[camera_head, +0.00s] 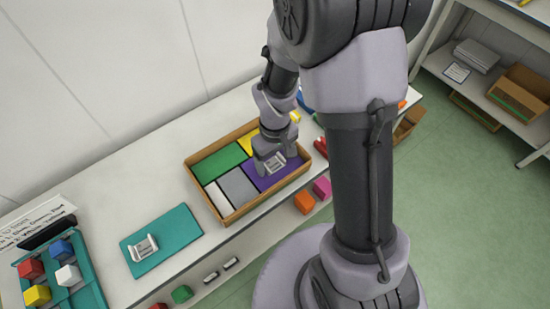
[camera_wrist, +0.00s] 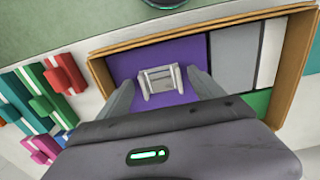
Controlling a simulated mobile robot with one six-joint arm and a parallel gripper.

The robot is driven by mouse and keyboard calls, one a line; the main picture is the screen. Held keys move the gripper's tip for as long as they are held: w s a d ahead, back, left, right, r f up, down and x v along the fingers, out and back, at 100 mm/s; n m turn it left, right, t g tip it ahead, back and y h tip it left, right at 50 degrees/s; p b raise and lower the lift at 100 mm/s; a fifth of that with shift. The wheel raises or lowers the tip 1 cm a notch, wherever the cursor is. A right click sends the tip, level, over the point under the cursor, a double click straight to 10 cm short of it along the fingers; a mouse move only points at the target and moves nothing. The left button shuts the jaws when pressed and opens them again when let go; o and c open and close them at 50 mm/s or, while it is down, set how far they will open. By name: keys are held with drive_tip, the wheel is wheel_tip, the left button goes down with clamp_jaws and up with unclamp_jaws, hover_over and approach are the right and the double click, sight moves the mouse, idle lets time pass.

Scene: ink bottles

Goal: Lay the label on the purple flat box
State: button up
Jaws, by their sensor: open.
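The purple flat box (camera_head: 257,182) lies in the right part of a cardboard tray (camera_head: 233,216); it also shows in the wrist view (camera_wrist: 197,49). A small whitish label holder (camera_head: 275,162) lies on the purple box, and in the wrist view the label (camera_wrist: 158,82) sits between my two fingers. My gripper (camera_head: 272,165) is open, with a finger on each side of the label and gaps beside it. A second similar label (camera_head: 145,248) lies on a teal mat (camera_head: 176,233) at the left.
Green (camera_head: 219,162), grey (camera_head: 237,187), white and yellow flat boxes fill the rest of the tray. A teal rack with coloured blocks (camera_head: 68,275) stands at the front left. Coloured pieces (camera_head: 304,202) sit below the table's front edge. Bare table lies left of the tray.

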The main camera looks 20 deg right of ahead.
wheel_tip(320, 180, up, 12)
drive_tip(key=p, duration=0.5)
wheel_tip(320, 180, up, 6)
drive_tip(key=m+t, duration=0.1)
drive_tip(key=m, duration=0.1)
hover_over(275, 166)
drive_tip(key=s, duration=0.1)
drive_tip(key=s+a+r+m+t+y, duration=0.1)
drive_tip(key=s+a+r+m+t, duration=0.1)
drive_tip(key=s+r, duration=0.4)
drive_tip(key=s+a+r+m+t+y, duration=0.1)
drive_tip(key=s+a+r+m+t, duration=0.1)
drive_tip(key=s+r+m, duration=0.2)
wheel_tip(275, 166, up, 3)
drive_tip(key=shift+s+f+t, duration=0.1)
drive_tip(key=shift+s+t, duration=0.3)
drive_tip(key=shift+s, duration=0.55)
